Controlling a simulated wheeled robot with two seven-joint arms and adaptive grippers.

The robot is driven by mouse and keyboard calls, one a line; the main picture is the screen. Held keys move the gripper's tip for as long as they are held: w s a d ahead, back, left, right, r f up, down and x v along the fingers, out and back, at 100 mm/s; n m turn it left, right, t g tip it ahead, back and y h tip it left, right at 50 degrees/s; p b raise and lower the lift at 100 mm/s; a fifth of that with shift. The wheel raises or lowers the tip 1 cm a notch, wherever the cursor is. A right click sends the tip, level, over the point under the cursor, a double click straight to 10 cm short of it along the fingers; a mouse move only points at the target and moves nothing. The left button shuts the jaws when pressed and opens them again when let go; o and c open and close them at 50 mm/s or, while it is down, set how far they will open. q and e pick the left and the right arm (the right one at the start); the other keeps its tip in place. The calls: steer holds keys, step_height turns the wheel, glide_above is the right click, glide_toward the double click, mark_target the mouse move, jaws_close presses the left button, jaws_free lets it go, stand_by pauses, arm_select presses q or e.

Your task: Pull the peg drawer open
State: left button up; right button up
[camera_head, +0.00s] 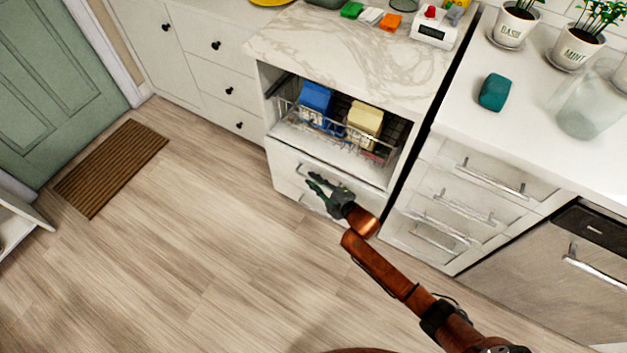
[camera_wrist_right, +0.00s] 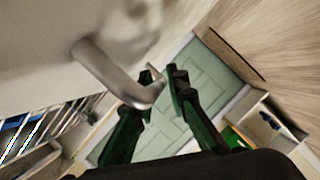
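The white lower drawer (camera_head: 283,172) sits under a wire basket compartment in the marble-topped cabinet. It looks closed; I cannot tell whether it is the peg drawer. My right gripper (camera_head: 313,184) is at its metal bar handle (camera_head: 304,171), partly covering it. In the right wrist view the handle (camera_wrist_right: 108,75) reaches to between the green fingers of this gripper (camera_wrist_right: 160,85). The fingers look apart, with the bar end close to the left finger; contact is unclear. My left gripper is not in view.
The wire basket (camera_head: 318,130) holds a blue block (camera_head: 315,99) and a cream block (camera_head: 364,122). White drawers with bar handles (camera_head: 492,181) stand to the right. A brown mat (camera_head: 110,168) lies before the green door (camera_head: 50,85). The floor left of the arm is clear.

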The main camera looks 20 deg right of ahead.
jaws_close()
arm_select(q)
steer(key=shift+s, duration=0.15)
arm_select(e)
steer(key=shift+s+a+f, duration=0.1)
steer(key=shift+a, duration=0.05)
